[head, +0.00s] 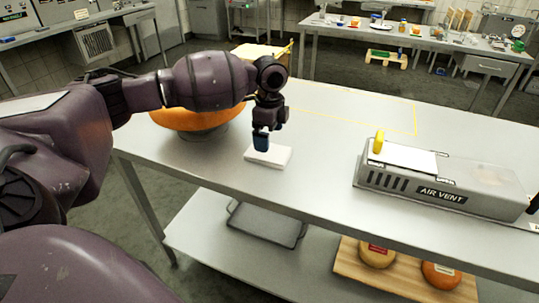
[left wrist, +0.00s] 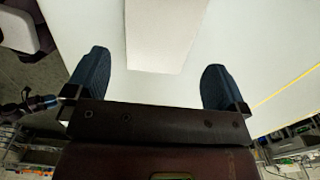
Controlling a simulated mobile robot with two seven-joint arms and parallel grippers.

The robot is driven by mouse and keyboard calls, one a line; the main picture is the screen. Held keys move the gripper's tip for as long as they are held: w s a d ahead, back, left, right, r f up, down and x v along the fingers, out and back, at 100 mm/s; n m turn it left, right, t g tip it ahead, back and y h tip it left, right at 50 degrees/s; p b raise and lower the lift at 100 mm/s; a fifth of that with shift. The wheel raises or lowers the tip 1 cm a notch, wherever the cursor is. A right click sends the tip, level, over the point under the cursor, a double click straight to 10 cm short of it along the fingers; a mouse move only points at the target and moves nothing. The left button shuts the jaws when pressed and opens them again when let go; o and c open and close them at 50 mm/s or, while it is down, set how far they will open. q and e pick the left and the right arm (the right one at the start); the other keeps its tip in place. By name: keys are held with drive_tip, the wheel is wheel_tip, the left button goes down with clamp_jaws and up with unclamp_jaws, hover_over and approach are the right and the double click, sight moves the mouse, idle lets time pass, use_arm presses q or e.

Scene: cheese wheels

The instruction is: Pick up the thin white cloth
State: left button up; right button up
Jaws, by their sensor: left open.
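The thin white cloth (head: 274,158) lies folded flat on the steel table, just below my left gripper in the head view. In the left wrist view, the two blue fingers (left wrist: 157,68) are spread wide. The cloth (left wrist: 165,32) shows between and beyond them, with nothing held. I cannot tell whether the fingertips touch the table.
An orange bowl (head: 200,122) stands left of the cloth, behind my left arm. A grey air vent box (head: 445,185) with a yellow item on top stands to the right. The tabletop (head: 325,150) between is clear. Cheese wheels (head: 377,255) rest on a board on the lower shelf.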

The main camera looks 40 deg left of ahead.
use_arm(q)
drive_tip(key=shift+f, duration=0.55)
wheel_tip(320, 180, down, 4)
drive_tip(key=shift+a+f+b, duration=0.1)
drive_tip(key=shift+f+b, duration=0.05)
drive_tip(key=shift+b, duration=0.4)
drive_tip(key=shift+f, duration=0.2)
drive_tip(key=shift+r, duration=0.1)
use_arm(e)
drive_tip(key=shift+w+a, duration=0.3)
drive_tip(key=shift+w, duration=0.1)
use_arm(q)
drive_tip(key=shift+c, duration=0.8)
drive_tip(key=c, duration=0.6)
use_arm(e)
drive_tip(key=shift+s+d+f, duration=0.1)
drive_tip(key=shift+d+f, duration=0.05)
drive_tip(key=shift+f, duration=0.05)
